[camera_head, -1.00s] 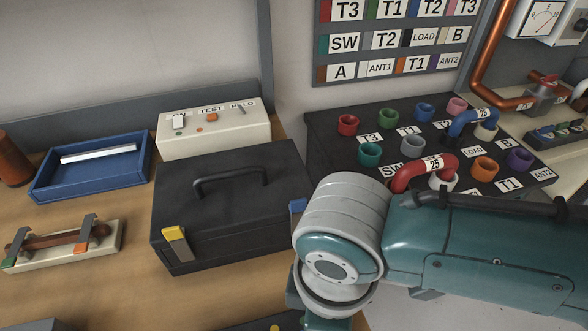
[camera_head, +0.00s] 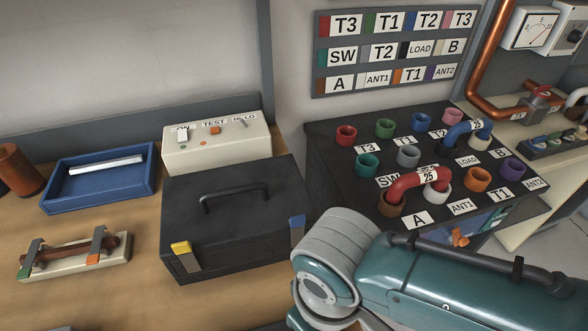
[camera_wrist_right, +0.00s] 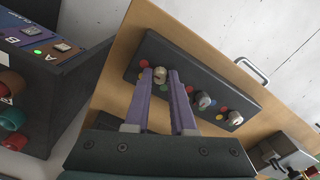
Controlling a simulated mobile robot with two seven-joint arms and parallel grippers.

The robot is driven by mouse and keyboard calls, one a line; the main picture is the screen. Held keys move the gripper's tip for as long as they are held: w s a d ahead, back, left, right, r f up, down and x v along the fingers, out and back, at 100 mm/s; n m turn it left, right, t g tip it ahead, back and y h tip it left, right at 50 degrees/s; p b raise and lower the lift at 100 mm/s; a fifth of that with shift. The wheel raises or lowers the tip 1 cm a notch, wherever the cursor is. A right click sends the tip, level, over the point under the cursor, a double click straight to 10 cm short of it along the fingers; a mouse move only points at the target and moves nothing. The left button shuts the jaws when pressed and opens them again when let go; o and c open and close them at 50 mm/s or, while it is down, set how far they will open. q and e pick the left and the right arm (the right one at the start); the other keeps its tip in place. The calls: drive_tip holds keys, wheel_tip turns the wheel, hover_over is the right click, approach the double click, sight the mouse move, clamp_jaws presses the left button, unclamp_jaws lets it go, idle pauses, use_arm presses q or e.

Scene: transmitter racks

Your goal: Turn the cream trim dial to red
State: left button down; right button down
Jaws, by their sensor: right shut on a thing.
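In the right wrist view, a dark panel (camera_wrist_right: 178,89) carries a row of small dials with coloured dots beside them. The cream dial (camera_wrist_right: 159,75) is at the panel's upper-left end, between the purple fingertips of my right gripper (camera_wrist_right: 160,77). The gripper is shut on the dial. I cannot tell which dot the dial points to. In the head view only my right arm shows, with its gripper out of frame. My left gripper is not in view.
Two greyish dials, one (camera_wrist_right: 204,101) and another (camera_wrist_right: 235,117), sit right of the cream one. A handle (camera_wrist_right: 252,70) stands beyond the panel. The head view shows a black toolbox (camera_head: 240,235), a blue tray (camera_head: 60,203) and a black patch panel (camera_head: 330,150) with coloured sockets.

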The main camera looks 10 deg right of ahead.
idle(0.4)
drive_tip(key=c, duration=0.8)
unclamp_jaws()
drive_tip(key=shift+o, duration=0.2)
wheel_tip(320, 180, up, 10)
drive_tip(key=p, duration=0.3)
